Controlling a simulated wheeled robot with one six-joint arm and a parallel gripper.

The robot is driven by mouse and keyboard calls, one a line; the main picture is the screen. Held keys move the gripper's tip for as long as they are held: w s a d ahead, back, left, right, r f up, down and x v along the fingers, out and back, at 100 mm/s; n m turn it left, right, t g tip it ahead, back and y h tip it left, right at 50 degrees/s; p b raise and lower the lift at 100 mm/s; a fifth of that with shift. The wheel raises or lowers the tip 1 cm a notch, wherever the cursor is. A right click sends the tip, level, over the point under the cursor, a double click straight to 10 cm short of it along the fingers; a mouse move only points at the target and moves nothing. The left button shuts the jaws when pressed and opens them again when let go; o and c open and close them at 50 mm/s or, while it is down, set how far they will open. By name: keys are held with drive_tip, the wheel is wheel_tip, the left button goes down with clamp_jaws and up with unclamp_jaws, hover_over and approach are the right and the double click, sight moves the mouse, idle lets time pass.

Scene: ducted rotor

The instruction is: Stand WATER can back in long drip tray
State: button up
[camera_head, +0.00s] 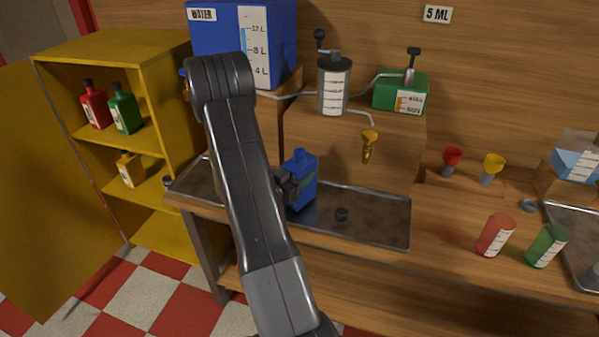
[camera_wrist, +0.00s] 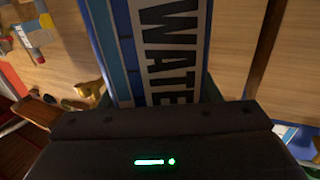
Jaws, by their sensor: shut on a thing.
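The blue WATER can (camera_head: 302,181) is upright in my gripper (camera_head: 289,186). In the wrist view the WATER label (camera_wrist: 172,50) fills the space in front of the gripper body. In the head view the can is over the long drip tray (camera_head: 381,217). My arm crosses the tray and hides part of it. I cannot tell whether the can's base touches the tray.
A wooden block with a brass spout (camera_head: 369,146) stands behind the tray. A large blue WATER tank (camera_head: 222,38) is behind my arm. An open yellow cabinet (camera_head: 150,55) with bottles is at left. Red (camera_head: 495,235) and green (camera_head: 546,245) containers stand at right.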

drive_tip(key=shift+f+b, duration=0.6)
drive_tip(key=shift+b, duration=0.05)
drive_tip(key=o, duration=1.6)
drive_tip(key=shift+o, duration=0.2)
drive_tip(key=b+v, duration=0.2)
drive_tip(key=v, duration=1.1)
drive_tip(key=shift+s+a, duration=0.25)
drive_tip(key=shift+a, duration=0.05)
drive_tip(key=p+x, duration=0.1)
drive_tip(key=x, duration=0.8)
drive_tip(key=p+x, duration=0.1)
drive_tip(key=x, duration=0.3)
drive_tip(key=shift+w+d+r+p, duration=0.25)
drive_tip(key=shift+d+r+p, duration=0.05)
